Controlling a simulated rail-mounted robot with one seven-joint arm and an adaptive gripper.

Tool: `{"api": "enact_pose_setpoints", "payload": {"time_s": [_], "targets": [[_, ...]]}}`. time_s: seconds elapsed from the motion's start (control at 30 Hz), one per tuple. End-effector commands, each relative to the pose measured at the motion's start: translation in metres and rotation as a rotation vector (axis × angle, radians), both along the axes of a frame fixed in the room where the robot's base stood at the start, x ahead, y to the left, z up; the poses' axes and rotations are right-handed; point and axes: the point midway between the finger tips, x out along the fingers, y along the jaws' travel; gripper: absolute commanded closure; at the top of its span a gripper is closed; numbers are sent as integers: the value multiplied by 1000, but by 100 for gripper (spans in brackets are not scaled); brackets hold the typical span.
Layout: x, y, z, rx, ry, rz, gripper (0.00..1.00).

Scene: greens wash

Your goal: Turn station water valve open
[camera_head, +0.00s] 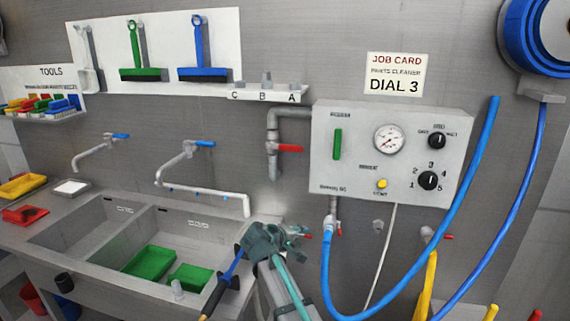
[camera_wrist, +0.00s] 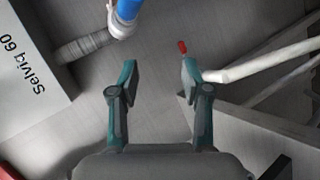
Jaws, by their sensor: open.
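Several valves show in the head view, and I cannot tell which is the station water valve. A red lever (camera_head: 290,149) sits on the grey pipe left of the control panel. A valve (camera_head: 331,226) with a small red tip is below the panel, above the blue hose. My gripper (camera_head: 297,236) is below and left of the panel, close to that lower valve. In the wrist view, my gripper (camera_wrist: 160,75) has its teal fingers apart with nothing between them. A red tip (camera_wrist: 182,47) on a pale bar lies beyond the right finger.
The control panel (camera_head: 350,180) carries a gauge, knobs and a green strip. A blue hose (camera_head: 465,200) loops below and right of it; its fitting (camera_wrist: 118,25) shows in the wrist view. A sink (camera_head: 100,243) with green trays is left of my arm.

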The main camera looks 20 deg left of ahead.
Motion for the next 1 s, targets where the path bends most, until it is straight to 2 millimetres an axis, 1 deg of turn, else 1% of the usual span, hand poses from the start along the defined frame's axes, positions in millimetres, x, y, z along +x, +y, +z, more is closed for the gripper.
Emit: {"api": "enact_pose_setpoints", "payload": {"time_s": [0.03, 0.07, 0.1, 0.17, 0.2, 0.3, 0.4, 0.5, 0.57, 0.67, 1.0], "targets": [[8, 25, 37, -24, -64, 27, 52], [11, 35, 61, -52, -108, 42, 52], [16, 48, 94, -93, -170, 59, 52], [18, 64, 140, -154, -253, 78, 52], [18, 73, 167, -188, -301, 87, 52], [14, 88, 219, -255, -393, 98, 52], [10, 96, 248, -294, -445, 102, 52], [11, 98, 260, -311, -466, 102, 52], [15, 97, 262, -314, -469, 101, 52], [26, 93, 262, -314, -467, 100, 52], [82, 79, 262, -314, -465, 99, 52]]}}
